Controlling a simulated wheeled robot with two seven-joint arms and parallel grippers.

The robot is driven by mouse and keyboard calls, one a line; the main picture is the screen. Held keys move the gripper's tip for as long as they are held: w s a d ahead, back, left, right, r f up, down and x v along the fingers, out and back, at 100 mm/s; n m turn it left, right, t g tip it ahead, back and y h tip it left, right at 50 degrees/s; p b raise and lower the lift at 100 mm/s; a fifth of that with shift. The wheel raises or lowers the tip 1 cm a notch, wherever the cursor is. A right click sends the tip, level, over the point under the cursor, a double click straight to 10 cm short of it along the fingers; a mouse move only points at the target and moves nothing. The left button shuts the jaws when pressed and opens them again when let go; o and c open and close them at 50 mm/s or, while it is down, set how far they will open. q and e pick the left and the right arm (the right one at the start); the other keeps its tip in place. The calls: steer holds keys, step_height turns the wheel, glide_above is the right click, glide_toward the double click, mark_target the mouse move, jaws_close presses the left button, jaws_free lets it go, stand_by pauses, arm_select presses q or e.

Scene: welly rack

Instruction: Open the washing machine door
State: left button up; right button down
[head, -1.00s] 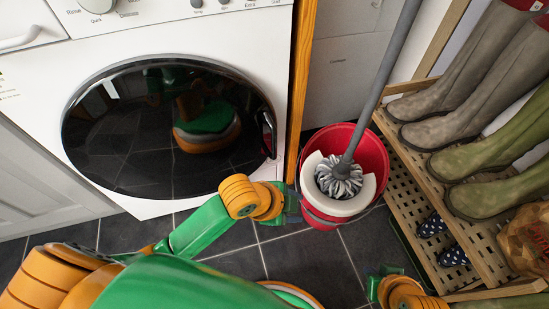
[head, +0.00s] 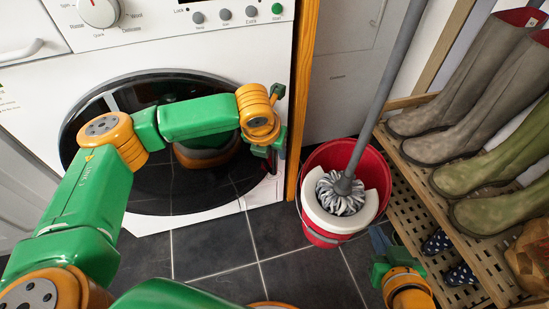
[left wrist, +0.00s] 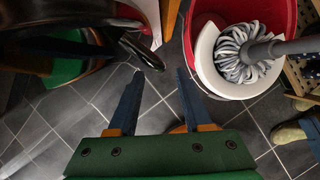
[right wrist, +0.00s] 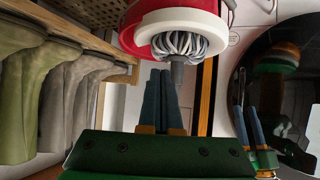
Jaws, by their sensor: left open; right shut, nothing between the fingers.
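The white washing machine (head: 45,75) stands at the left in the head view. Its round dark glass door (head: 150,185) looks shut. My left arm crosses in front of the door. My left gripper (head: 272,160) points down by the door's right edge, where it hides the handle. In the left wrist view, the dark door handle (left wrist: 142,50) is just beyond and left of the open, empty fingers of my left gripper (left wrist: 158,85), apart from them. My right gripper (head: 380,238) is low in front of the bucket. Its fingers are together and empty in the right wrist view (right wrist: 165,95).
A red bucket (head: 318,236) with a grey-handled mop (head: 342,195) stands right of the machine, close to both grippers. A wooden rack (head: 400,200) with wellies (head: 450,125) is at the right. A wooden post (head: 300,90) stands beside the machine. Tiled floor (head: 215,240) is clear in front.

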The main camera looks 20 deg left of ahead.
mark_target(273, 155)
arm_select(q)
steer(key=b+x, duration=0.1)
steer(key=x, duration=0.1)
steer(key=shift+w+f, duration=0.15)
steer(key=shift+f, duration=0.2)
steer(key=shift+b+x, duration=0.95)
steer(key=shift+x, duration=0.25)
jaws_close()
arm_select(e)
steer(key=a+r+t+y, duration=0.1)
steer(key=r+t+y, duration=0.1)
steer(key=r+t, duration=0.4)
steer(key=w+a+r+n+t+y, duration=0.1)
steer(key=r+t, duration=0.5)
steer(key=r, duration=0.8)
steer(key=shift+w+a+y, duration=0.15)
steer(key=shift+a+y, duration=0.35)
steer(key=shift+y, duration=0.2)
